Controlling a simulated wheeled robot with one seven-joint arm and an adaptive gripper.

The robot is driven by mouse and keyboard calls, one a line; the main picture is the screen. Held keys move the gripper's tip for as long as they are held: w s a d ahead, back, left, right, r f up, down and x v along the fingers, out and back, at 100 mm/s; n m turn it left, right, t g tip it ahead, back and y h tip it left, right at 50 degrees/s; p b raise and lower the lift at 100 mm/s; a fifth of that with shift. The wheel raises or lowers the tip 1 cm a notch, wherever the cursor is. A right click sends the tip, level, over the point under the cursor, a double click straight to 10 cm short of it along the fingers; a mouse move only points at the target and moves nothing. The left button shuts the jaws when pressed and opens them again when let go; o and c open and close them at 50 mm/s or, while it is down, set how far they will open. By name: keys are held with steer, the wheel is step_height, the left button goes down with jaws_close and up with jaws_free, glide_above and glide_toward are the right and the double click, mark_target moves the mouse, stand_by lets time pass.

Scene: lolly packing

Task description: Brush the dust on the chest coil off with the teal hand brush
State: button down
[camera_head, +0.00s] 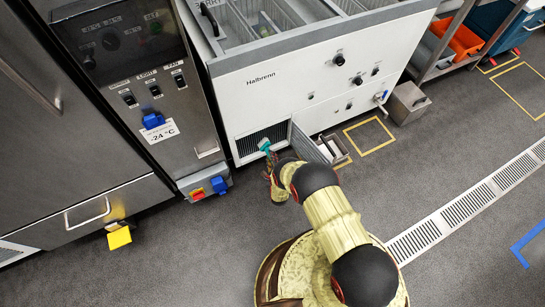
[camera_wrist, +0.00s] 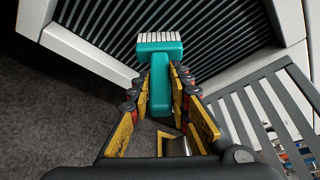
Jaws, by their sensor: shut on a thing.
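The chest coil shows as dark slanted fins (camera_wrist: 222,35) inside a white frame in the wrist view. In the head view it is the dark opening (camera_head: 250,141) low on the white chest freezer's front. The teal hand brush (camera_wrist: 160,49) has pale bristles pointing at the fins; I cannot tell whether they touch. It also shows in the head view (camera_head: 264,145) in front of the opening. My gripper (camera_wrist: 161,90) is shut on the brush's handle, a finger on each side. I cannot make out dust on the visible fins.
A slatted grey cover (camera_head: 308,144) stands swung open right of the opening; its slats show close beside my gripper in the wrist view (camera_wrist: 262,112). A small bin (camera_head: 333,148) sits behind it. A steel cabinet (camera_head: 85,130) stands left. The floor (camera_head: 190,255) at left is clear.

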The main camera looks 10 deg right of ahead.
steer(key=shift+a+r, duration=0.1)
steer(key=shift+a, duration=0.4)
steer(key=shift+s+a, duration=0.2)
steer(key=shift+a, duration=0.4)
steer(key=shift+s+a, duration=0.2)
steer(key=shift+a, duration=0.4)
steer(key=shift+a, duration=0.1)
steer(key=shift+s+a, duration=0.2)
steer(key=shift+a, duration=0.35)
steer(key=shift+s+a, duration=0.2)
steer(key=shift+a, duration=0.3)
steer(key=shift+a, duration=0.1)
steer(key=shift+s+a, duration=0.15)
steer(key=shift+a, duration=0.25)
